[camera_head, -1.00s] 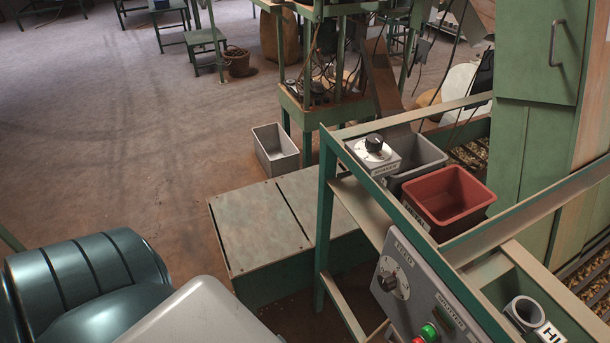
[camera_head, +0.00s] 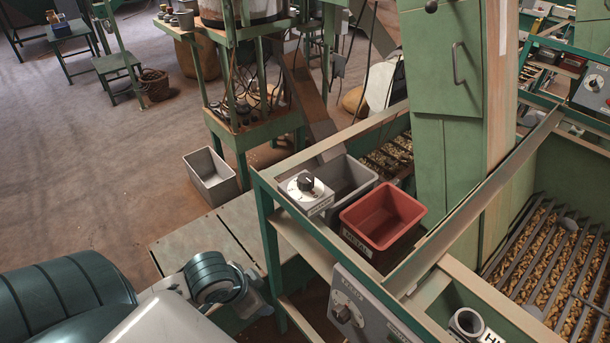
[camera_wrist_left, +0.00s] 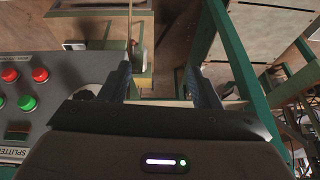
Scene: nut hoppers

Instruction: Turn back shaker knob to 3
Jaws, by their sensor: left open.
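My right gripper is not in view.
A red bin (camera_head: 382,218) and a grey bin (camera_head: 345,178) stand right beside the dial box. A green frame post (camera_head: 270,232) rises in front. Red buttons (camera_wrist_left: 40,75) and green buttons lie left of my fingers in the wrist view. A tall green cabinet (camera_head: 445,130) stands behind.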

